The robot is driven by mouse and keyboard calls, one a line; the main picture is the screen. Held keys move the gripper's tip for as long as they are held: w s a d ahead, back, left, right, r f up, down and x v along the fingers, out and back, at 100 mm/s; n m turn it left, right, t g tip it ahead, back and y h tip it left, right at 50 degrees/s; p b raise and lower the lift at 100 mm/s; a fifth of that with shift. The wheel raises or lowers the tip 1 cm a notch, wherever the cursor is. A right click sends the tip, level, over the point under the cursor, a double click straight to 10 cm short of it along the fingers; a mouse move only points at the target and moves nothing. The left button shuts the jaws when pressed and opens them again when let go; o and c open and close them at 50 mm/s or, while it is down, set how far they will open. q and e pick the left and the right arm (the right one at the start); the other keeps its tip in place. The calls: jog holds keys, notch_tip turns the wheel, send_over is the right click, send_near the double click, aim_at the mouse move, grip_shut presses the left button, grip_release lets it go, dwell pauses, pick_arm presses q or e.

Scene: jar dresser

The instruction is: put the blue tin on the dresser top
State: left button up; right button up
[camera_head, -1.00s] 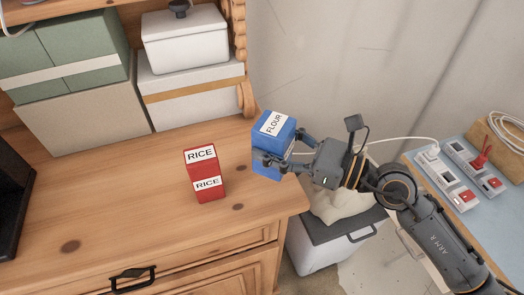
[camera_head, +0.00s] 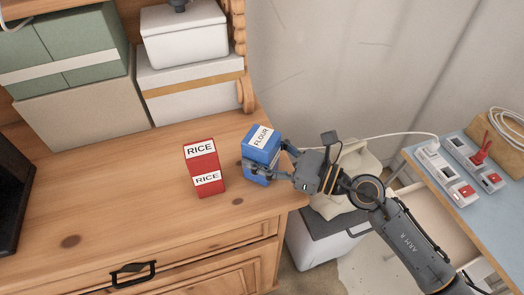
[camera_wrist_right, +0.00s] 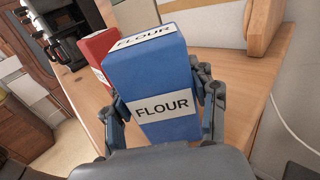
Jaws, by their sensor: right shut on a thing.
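The blue tin (camera_head: 262,146), labelled FLOUR, is upright at the right end of the dresser top (camera_head: 120,200). My right gripper (camera_head: 262,172) is shut on it from the right. In the right wrist view the blue tin (camera_wrist_right: 155,75) stands between the two fingers (camera_wrist_right: 162,105). Its base is hidden by the gripper, so I cannot tell whether it touches the wood. A red tin (camera_head: 204,167) labelled RICE stands on the dresser top just left of the blue tin, with a gap between them. My left gripper is not in view.
White boxes (camera_head: 195,98) and green boxes (camera_head: 85,45) are stacked at the back of the dresser. A bin (camera_head: 325,240) stands on the floor to the right. A blue-topped table (camera_head: 440,180) with power strips is at far right. The dresser's front left top is clear.

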jog(key=o, duration=1.5)
jog(key=shift+f, duration=0.1)
jog(key=shift+r+p, duration=0.3)
jog(key=b+v, duration=0.2)
jog(key=v, duration=0.1)
jog(key=b+v, duration=0.2)
jog(key=v, duration=0.2)
jog(key=b+v, duration=0.2)
jog(key=v, duration=0.2)
jog(key=shift+f, duration=0.35)
jog(key=shift+s+d+r+b, duration=0.25)
jog(key=shift+d+b, duration=0.05)
jog(key=shift+d, duration=0.15)
